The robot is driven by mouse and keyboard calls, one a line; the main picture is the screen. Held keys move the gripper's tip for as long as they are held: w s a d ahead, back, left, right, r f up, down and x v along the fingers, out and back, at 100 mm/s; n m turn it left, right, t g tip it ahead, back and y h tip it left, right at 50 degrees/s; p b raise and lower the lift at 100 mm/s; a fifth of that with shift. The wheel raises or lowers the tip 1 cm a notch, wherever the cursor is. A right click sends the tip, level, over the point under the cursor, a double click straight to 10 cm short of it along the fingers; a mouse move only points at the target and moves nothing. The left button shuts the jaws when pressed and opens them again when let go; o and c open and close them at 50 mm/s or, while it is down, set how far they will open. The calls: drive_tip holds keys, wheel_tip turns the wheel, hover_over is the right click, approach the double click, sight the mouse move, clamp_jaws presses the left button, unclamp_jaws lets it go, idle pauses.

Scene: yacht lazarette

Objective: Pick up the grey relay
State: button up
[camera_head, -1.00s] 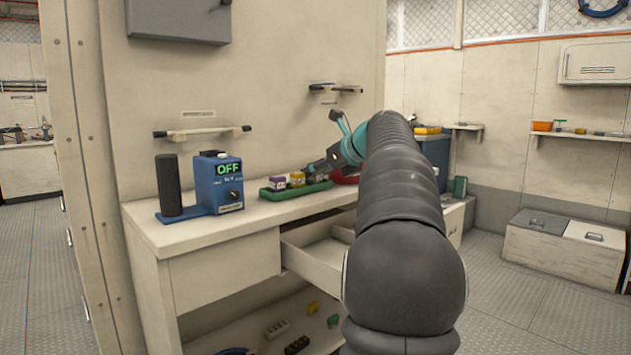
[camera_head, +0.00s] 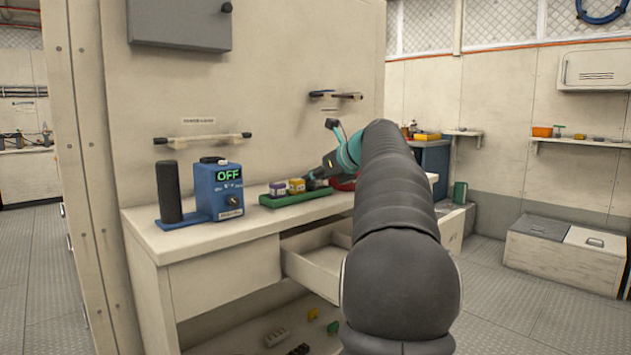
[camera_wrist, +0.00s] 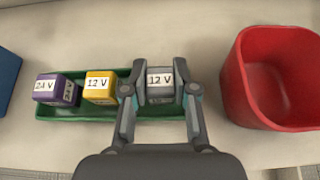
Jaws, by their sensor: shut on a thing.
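The grey relay (camera_wrist: 160,85), labelled 12 V, is between the two fingers of my gripper (camera_wrist: 160,100) in the wrist view. The gripper is shut on it. The relay is over the right end of the green tray (camera_wrist: 76,112); I cannot tell whether it still touches the tray. A yellow relay (camera_wrist: 100,87) labelled 12 V and a purple relay (camera_wrist: 56,89) labelled 24 V sit in the tray to its left. In the head view my gripper (camera_head: 311,181) is at the tray's right end, and the grey relay is hard to make out there.
A red bin (camera_wrist: 270,80) stands close to the right of the gripper. A blue device (camera_head: 219,190) reading OFF stands left of the tray. An open drawer (camera_head: 315,262) juts out below the worktop (camera_head: 190,238). A shelf with loose parts lies underneath.

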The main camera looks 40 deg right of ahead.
drive_tip(key=r, duration=0.1)
drive_tip(key=r+p, duration=0.1)
drive_tip(key=r, duration=0.1)
drive_tip(key=r+p, duration=0.1)
drive_tip(key=shift+s+d+r, duration=0.1)
drive_tip(key=shift+d+r, duration=0.2)
drive_tip(key=shift+d, duration=0.1)
drive_tip(key=s+d+r+p, duration=0.1)
drive_tip(key=d, duration=0.1)
drive_tip(key=s+d+r+p, duration=0.1)
drive_tip(key=d+r, duration=0.1)
drive_tip(key=d, duration=0.1)
drive_tip(key=s+d+r+p, duration=0.1)
drive_tip(key=d+r, duration=0.1)
drive_tip(key=d, duration=0.1)
drive_tip(key=shift+s+d+r+p, duration=0.15)
drive_tip(key=shift+s+p, duration=0.25)
drive_tip(key=shift+d, duration=0.2)
drive_tip(key=shift+s+d+r, duration=0.4)
drive_tip(key=shift+d, duration=0.2)
